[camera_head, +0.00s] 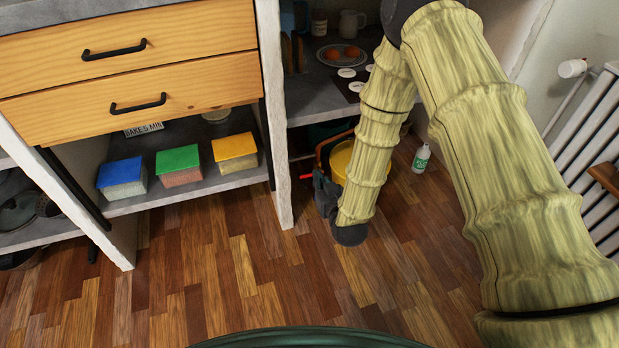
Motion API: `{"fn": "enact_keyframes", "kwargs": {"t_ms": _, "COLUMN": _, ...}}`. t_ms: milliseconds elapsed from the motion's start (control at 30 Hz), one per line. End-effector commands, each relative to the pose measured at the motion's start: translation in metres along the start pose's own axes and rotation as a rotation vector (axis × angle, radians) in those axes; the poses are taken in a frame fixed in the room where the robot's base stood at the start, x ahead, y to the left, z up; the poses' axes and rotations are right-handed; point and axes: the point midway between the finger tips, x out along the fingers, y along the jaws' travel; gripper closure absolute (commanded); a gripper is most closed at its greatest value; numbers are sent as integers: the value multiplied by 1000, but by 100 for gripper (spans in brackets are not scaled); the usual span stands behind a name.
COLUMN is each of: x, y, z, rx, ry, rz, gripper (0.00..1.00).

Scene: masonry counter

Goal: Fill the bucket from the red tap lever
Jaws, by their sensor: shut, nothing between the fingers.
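A small red lever (306,177) shows low beside the white pillar, at the opening under the counter. A yellow round thing, probably the bucket (341,160), stands in that opening; my arm hides much of it. A brown curved band (323,146) shows at its left. My gripper (321,180) is dark and low, just right of the red lever and in front of the yellow thing. It is shut and holds nothing. I cannot tell whether it touches the lever. The spout is not clear to see.
A white and green bottle (421,158) stands on the floor at the right. A white pillar (274,110) stands left of the opening. Blue, green and yellow lidded boxes (181,166) sit on a low shelf. A radiator (590,140) is far right. The wooden floor (215,265) in front is clear.

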Motion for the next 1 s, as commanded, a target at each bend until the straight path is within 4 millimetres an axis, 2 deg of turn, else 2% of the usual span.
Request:
{"fn": "enact_keyframes", "kwargs": {"t_ms": 100, "x": 10, "y": -2, "z": -7, "rx": -4, "ry": 29, "rz": -3, "gripper": 100}}
{"fn": "enact_keyframes", "kwargs": {"t_ms": 267, "x": 27, "y": -2, "z": -6, "rx": -3, "ry": 29, "rz": -2, "gripper": 100}}
{"fn": "enact_keyframes", "kwargs": {"t_ms": 733, "x": 105, "y": -1, "z": -6, "rx": -2, "ry": 28, "rz": -1, "gripper": 100}}
{"fn": "enact_keyframes", "kwargs": {"t_ms": 1000, "x": 113, "y": -2, "z": 22, "rx": -2, "ry": 24, "rz": -2, "gripper": 100}}
